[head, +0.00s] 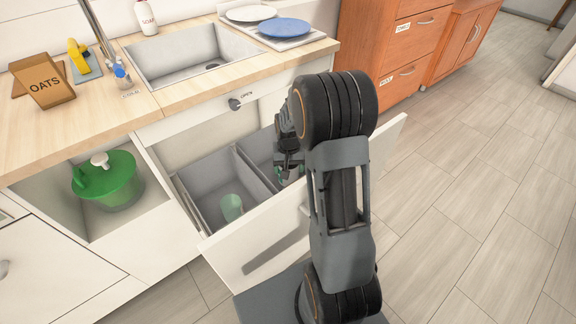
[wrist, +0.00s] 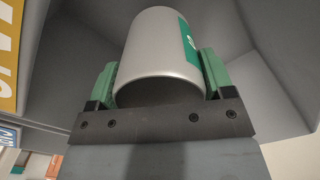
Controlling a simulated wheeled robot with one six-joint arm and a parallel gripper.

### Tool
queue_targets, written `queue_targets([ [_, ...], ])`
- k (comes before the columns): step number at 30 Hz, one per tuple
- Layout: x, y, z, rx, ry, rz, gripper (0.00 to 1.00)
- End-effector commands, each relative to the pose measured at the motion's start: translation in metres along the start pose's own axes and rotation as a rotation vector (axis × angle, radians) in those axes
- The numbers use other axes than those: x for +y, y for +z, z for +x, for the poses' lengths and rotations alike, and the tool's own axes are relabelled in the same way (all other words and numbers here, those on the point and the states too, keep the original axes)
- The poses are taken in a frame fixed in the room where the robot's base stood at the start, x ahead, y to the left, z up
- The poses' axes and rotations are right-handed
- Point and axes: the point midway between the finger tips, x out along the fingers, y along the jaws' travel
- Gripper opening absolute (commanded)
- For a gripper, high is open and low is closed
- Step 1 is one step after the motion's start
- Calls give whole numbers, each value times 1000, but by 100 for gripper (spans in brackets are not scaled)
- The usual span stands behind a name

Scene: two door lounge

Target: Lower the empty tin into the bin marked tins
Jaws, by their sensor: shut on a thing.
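My gripper (wrist: 158,62) is shut on the tin (wrist: 152,45), a grey metal can with a green label patch. In the wrist view the green fingers press on its two sides. Grey bin walls show around the tin there. In the head view my gripper (head: 289,165) points down at the right-hand grey bin (head: 256,161) in the pulled-out drawer. I cannot make out the tin there or its height above the bin floor. The left bin (head: 202,190) holds a pale green cup (head: 231,207). No bin marking is readable in the head view.
The white drawer front (head: 262,252) stands open towards me. The worktop with the sink (head: 190,55) lies above and behind the bins. Orange cabinets (head: 410,45) stand to the right. A green lidded pot (head: 112,180) sits in the left cubby. Floor at right is clear.

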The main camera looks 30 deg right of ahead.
Motion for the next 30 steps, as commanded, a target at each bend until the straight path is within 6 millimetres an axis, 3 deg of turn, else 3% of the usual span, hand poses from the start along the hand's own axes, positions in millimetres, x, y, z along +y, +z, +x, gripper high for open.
queue_targets([
  [3, 0, 0, 20, 0, 0, 0, 51],
  [12, 0, 0, 45, -1, 0, 0, 51],
  [30, 0, 0, 54, 0, 0, 0, 51],
])
